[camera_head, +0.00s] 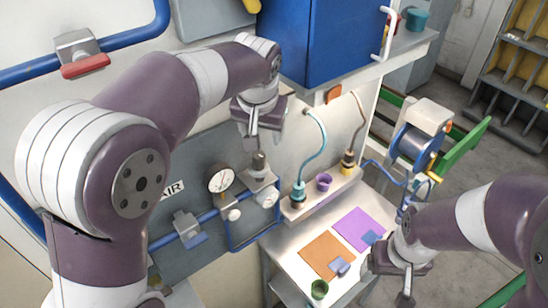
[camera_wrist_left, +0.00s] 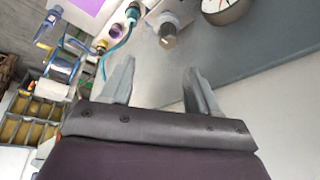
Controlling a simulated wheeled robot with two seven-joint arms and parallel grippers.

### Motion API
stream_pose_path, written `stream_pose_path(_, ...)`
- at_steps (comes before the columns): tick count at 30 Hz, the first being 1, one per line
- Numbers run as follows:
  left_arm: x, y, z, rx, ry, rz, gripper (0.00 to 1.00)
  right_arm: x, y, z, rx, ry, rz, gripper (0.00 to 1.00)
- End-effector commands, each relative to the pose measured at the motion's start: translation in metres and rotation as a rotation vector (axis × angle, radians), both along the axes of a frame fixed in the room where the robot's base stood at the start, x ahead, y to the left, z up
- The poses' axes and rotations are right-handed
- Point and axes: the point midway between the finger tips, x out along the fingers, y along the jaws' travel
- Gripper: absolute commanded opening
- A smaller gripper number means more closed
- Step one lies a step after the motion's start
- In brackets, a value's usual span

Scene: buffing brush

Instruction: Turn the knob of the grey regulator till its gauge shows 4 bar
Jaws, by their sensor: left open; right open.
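The grey regulator's knob (camera_head: 259,161) stands out from the grey wall panel. It also shows in the left wrist view (camera_wrist_left: 168,36), beyond my fingertips. A round white-faced gauge (camera_head: 221,179) with a dark needle is to its left; its reading is too small to tell. The gauge is partly cut off at the top of the left wrist view (camera_wrist_left: 226,8). My left gripper (camera_head: 264,132) is open and empty just above the knob, apart from it. My right gripper (camera_head: 395,278) is open at the lower right, away from the regulator.
A blue pipe (camera_head: 165,240) with a valve (camera_head: 187,229) runs along the panel. A shelf (camera_head: 320,195) holds hose fittings and a purple cup (camera_head: 324,181). The bench below carries orange (camera_head: 325,254) and purple (camera_head: 357,229) mats and a green cup (camera_head: 319,289). A blue cabinet (camera_head: 333,40) hangs above.

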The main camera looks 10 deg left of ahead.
Motion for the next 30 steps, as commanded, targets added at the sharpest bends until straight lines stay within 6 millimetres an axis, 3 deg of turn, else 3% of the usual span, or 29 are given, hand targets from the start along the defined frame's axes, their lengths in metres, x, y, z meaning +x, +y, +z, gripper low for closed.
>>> stream_pose_path(3,0.003,0.011,0.002,-0.037,-0.030,0.234,0.61,0.000,0.000,0.001,0.000,0.000,0.000,0.82)
stream_pose_path(7,0.004,0.012,-0.004,-0.079,-0.038,0.349,0.61,0.000,0.000,-0.005,0.000,0.000,0.000,0.82)
stream_pose_path(15,0.026,0.017,-0.068,-0.082,-0.037,0.356,0.61,0.000,0.000,-0.059,0.000,0.000,0.000,0.82)
stream_pose_path(20,0.040,0.020,-0.099,-0.084,-0.037,0.357,0.61,0.000,0.000,-0.082,0.000,0.000,0.000,0.82)
stream_pose_path(30,0.051,0.022,-0.115,-0.083,-0.037,0.355,0.61,0.000,0.000,-0.081,0.000,-0.001,0.000,0.82)
